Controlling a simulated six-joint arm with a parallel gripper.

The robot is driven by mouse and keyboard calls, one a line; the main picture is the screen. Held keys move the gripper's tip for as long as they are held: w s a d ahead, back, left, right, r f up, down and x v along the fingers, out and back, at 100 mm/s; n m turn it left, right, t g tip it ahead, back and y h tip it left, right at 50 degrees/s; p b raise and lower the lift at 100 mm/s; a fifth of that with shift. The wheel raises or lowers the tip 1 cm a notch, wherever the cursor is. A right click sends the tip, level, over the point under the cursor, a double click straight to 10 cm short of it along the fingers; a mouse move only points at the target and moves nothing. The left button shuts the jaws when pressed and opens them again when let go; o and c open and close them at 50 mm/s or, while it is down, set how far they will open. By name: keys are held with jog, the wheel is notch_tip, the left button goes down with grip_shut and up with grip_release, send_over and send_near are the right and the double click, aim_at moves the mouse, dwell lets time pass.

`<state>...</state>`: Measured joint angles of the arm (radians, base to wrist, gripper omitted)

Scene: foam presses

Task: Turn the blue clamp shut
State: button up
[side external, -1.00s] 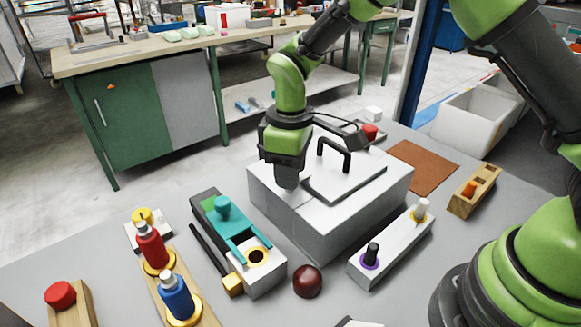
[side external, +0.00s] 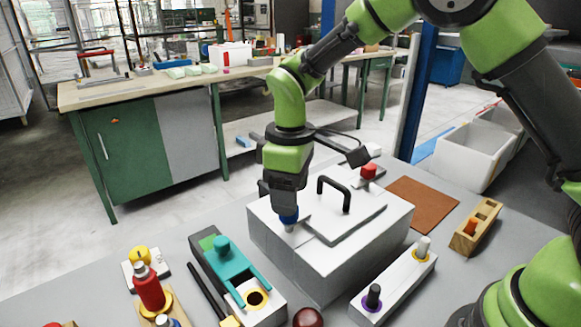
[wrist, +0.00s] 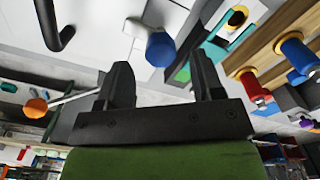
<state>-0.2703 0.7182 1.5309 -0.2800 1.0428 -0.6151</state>
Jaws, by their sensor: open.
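The blue clamp (side external: 289,216) is a small blue knob on a pale base at the near-left top edge of the white box (side external: 310,258). My gripper (side external: 288,206) is directly above it, pointing down, and partly covers its top. In the wrist view the clamp (wrist: 161,48) appears just beyond the two open fingertips (wrist: 160,62), roughly centred between them. Nothing is held. Whether the fingers touch the knob cannot be told. The box lid (side external: 345,212) lies flat with a black handle (side external: 335,193).
A teal clamp fixture (side external: 226,257) stands left of the box. Red bottle (side external: 149,288) is further left. A white block with two pegs (side external: 395,283) and a wooden block (side external: 475,225) stand right. A red knob (side external: 368,171) is behind the lid. A brown mat (side external: 422,203) is clear.

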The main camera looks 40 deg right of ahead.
notch_tip(320, 180, up, 6)
jog(key=shift+r, duration=0.1)
dwell(0.4)
jog(key=s+d+r+m+t+y, duration=0.25)
jog(key=s+d+r+m, duration=0.3)
jog(key=s+r, duration=0.45)
jog(key=s+d+m+t, duration=0.1)
jog(key=s+m+t, duration=0.3)
jog(key=s, duration=0.6)
jog(key=shift+s+d+f+m+t, duration=0.25)
jog(key=shift+m+t, duration=0.1)
jog(key=shift+m, duration=0.4)
jog(key=shift+h, duration=0.25)
